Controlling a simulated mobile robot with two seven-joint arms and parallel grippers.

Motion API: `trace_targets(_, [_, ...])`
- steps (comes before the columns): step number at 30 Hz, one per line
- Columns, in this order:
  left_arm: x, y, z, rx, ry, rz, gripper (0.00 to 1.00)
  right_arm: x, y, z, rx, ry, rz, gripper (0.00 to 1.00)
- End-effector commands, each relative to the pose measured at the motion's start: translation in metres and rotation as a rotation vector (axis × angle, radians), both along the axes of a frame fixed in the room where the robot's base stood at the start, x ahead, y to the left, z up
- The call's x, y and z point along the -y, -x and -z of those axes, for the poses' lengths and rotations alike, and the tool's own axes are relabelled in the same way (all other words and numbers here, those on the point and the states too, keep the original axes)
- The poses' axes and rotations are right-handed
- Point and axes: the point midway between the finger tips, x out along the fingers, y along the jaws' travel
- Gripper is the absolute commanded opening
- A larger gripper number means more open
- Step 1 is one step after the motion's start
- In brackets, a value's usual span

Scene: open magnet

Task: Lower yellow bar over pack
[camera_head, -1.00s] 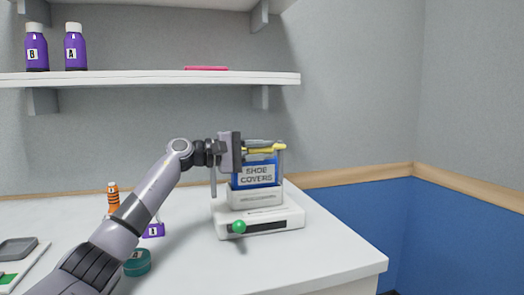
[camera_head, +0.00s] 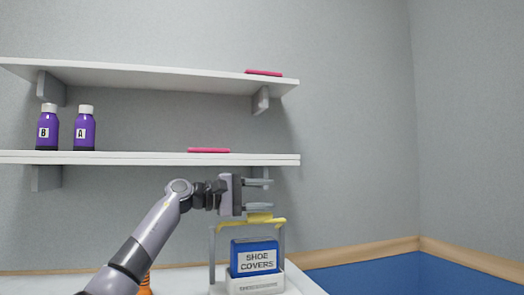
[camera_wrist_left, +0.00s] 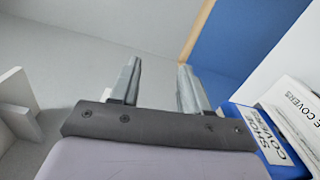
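The yellow bar (camera_head: 276,223) spans between grey uprights above the blue pack (camera_head: 239,254) labelled SHOE COVERS. A gap shows between the bar and the pack's top. The pack stands upright in a white holder (camera_head: 275,283). My left gripper (camera_head: 259,195) is just above the bar, with its two fingers apart and nothing between them. In the left wrist view, the open fingers (camera_wrist_left: 157,85) are empty and the pack (camera_wrist_left: 240,118) shows at the lower right. The bar is not seen there. My right gripper is not in view.
Two white shelves (camera_head: 130,158) hang on the wall at the left and middle. They carry purple bottles (camera_head: 84,132) and pink flat items (camera_head: 209,150). An orange object (camera_head: 145,285) is partly behind my left arm. The wall area right of the bar is clear.

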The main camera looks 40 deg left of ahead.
Motion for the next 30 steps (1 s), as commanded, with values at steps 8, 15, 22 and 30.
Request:
trace_targets(8, [0.000,0.000,-0.064,0.001,0.000,0.001,0.46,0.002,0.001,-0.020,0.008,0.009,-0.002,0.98])
trace_targets(15, [0.000,0.000,-0.093,-0.003,0.000,0.001,0.46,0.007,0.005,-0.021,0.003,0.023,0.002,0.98])
trace_targets(22, [0.000,0.000,-0.099,-0.003,-0.001,0.000,0.46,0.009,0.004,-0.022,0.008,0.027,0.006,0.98])
trace_targets(30, [0.000,0.000,-0.098,-0.002,0.000,0.000,0.46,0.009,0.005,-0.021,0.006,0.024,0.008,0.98])
